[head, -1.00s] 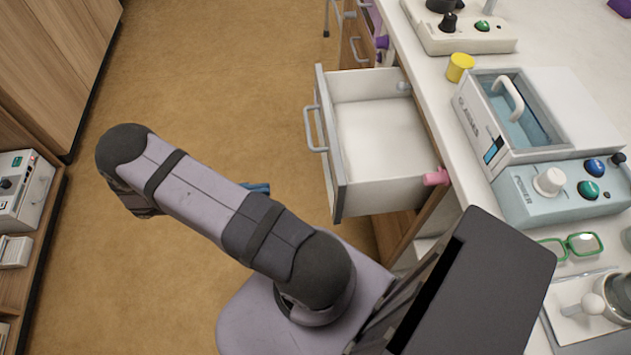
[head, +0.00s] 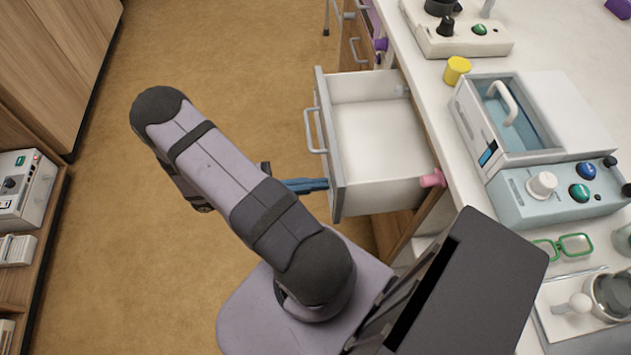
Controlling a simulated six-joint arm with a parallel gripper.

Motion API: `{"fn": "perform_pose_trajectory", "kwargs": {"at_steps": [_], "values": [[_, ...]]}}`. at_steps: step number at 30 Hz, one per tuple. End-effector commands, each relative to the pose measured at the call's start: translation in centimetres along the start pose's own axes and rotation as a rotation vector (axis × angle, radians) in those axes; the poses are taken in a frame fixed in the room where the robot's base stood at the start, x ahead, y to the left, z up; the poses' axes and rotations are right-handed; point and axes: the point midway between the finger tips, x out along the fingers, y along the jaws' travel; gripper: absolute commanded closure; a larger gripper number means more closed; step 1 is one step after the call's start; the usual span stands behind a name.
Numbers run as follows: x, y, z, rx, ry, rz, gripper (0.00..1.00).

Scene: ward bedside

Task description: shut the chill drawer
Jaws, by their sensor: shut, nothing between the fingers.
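The chill drawer (head: 336,168) is a white, empty drawer. It stands pulled out to the left from under the counter, with a grey bar handle (head: 314,130) on its front. My gripper (head: 322,184) shows as blue fingers beyond my arm, pointing right at the near end of the drawer front, below the handle. The fingers are shut with nothing between them. The tips are at or very close to the front panel; I cannot tell if they touch it. My arm hides the gripper's base.
A pink knob (head: 432,178) sticks out beside the drawer's near side. The white counter (head: 425,75) carries a yellow cup (head: 457,70), a lidded device (head: 515,120) and green glasses (head: 562,246). Farther drawers (head: 354,45) stand behind. The floor (head: 230,70) left of the drawer is clear.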

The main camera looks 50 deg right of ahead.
Motion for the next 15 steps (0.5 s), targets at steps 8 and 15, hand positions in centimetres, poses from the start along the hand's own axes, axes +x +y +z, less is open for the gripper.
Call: {"fn": "perform_pose_trajectory", "kwargs": {"at_steps": [8, 15], "values": [[0.37, 0.0, -0.02, -0.001, 0.0, 0.001, 1.0], [0.51, -0.01, 0.01, -0.001, 0.0, 0.0, 1.0]]}}
